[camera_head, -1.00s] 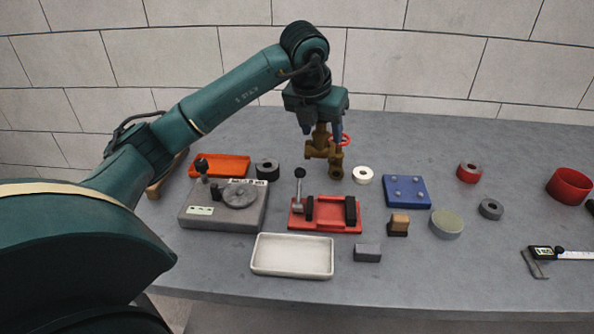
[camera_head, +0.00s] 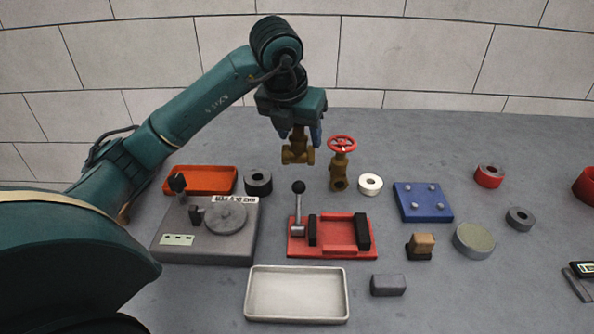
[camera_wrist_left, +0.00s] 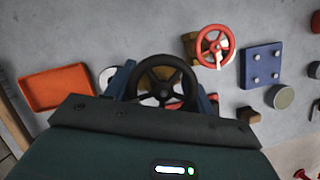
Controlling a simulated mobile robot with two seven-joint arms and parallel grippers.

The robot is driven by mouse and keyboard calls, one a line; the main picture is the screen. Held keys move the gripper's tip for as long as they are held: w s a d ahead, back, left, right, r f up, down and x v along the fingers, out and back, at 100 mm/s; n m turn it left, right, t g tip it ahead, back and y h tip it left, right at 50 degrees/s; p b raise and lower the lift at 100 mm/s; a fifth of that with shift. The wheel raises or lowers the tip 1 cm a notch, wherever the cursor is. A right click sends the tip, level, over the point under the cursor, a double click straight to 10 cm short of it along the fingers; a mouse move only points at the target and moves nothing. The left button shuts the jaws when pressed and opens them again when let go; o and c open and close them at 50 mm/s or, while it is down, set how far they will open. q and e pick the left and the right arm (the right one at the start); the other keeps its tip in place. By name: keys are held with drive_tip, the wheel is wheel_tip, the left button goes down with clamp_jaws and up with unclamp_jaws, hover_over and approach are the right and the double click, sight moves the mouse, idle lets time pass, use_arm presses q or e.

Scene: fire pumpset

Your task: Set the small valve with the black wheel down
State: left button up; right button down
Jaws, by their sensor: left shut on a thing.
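The small brass valve (camera_head: 297,153) hangs upright below my left gripper (camera_head: 298,134), above the back of the table. Its black wheel (camera_wrist_left: 162,82) shows in the left wrist view between the two blue fingers, which are shut on the valve. In the head view the wheel is hidden by the gripper. A second brass valve with a red wheel (camera_head: 342,144) stands on the table just right of the held valve; it also shows in the left wrist view (camera_wrist_left: 214,46). My right gripper is not in view.
An orange tray (camera_head: 200,180), a black ring (camera_head: 258,181) and a grey device (camera_head: 190,245) lie left. In front are a red clamp fixture (camera_head: 335,250) and a white tray (camera_head: 296,317). A white ring (camera_head: 370,184) and blue plate (camera_head: 437,215) lie right. Bare table lies behind the orange tray.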

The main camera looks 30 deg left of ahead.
sight(298, 162)
use_arm(q)
drive_tip(key=shift+f+b, duration=0.55)
drive_tip(key=shift+f, duration=2.9)
drive_tip(key=o, duration=1.3)
drive_tip(key=shift+r, duration=0.4)
drive_tip(key=p+v, duration=0.2)
drive_tip(key=v, duration=0.9)
drive_tip(key=shift+s+r, duration=0.15)
drive_tip(key=shift+s, duration=0.05)
